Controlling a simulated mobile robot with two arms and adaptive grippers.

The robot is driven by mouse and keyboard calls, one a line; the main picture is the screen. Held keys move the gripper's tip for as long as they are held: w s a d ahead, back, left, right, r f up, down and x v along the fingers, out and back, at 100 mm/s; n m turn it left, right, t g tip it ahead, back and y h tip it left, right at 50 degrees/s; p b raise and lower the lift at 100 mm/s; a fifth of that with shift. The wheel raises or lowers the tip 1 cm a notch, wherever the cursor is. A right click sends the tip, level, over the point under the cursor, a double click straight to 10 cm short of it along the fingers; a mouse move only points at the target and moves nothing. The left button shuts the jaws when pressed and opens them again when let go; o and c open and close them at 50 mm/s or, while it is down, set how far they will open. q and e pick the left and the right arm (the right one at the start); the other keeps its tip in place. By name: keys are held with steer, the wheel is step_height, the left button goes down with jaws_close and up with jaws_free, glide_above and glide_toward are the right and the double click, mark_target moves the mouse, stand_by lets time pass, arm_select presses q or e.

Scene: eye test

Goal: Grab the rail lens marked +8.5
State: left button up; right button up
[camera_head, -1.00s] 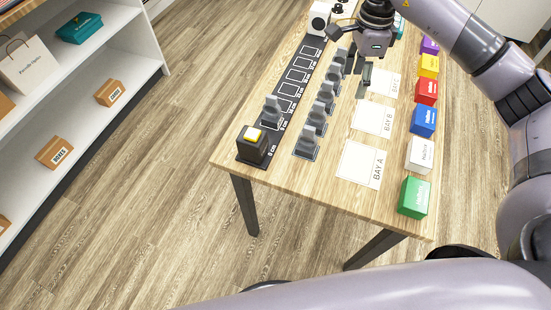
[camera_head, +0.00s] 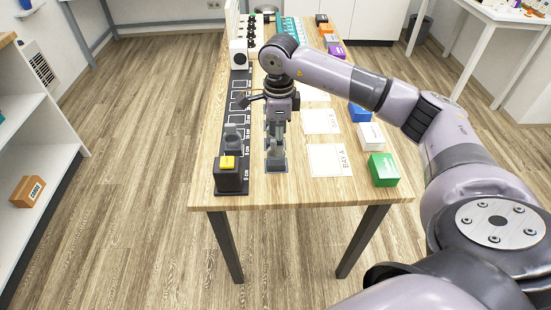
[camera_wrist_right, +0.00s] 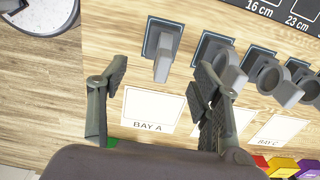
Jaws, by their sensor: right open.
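Several grey lenses stand in a row on dark square pads along the table. The nearest lens (camera_head: 276,152) shows just below my right gripper (camera_head: 278,124) in the head view. In the right wrist view my right gripper (camera_wrist_right: 160,82) is open and empty, and the end lens (camera_wrist_right: 162,52) stands ahead of the gap between its fingers, apart from them. A second lens (camera_wrist_right: 226,66) and a third lens (camera_wrist_right: 270,76) stand to the right. No +8.5 mark is readable on any lens. Another grey lens (camera_head: 235,138) stands on the black rail (camera_head: 239,92). My left gripper is not in view.
A black block with a yellow top (camera_head: 228,164) is at the rail's near end, and a white box (camera_head: 238,52) at its far part. White bay sheets, including BAY A (camera_head: 328,160), lie right of the lenses. Coloured boxes, including a green box (camera_head: 383,170), line the right edge.

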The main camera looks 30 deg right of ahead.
mark_target(276, 160)
steer(key=f, duration=0.5)
steer(key=f+p, duration=0.1)
steer(key=f, duration=0.1)
steer(key=shift+w+a+f, duration=0.2)
steer(key=shift+w+f, duration=0.05)
steer(key=shift+f, duration=0.05)
steer(key=c, duration=1.3)
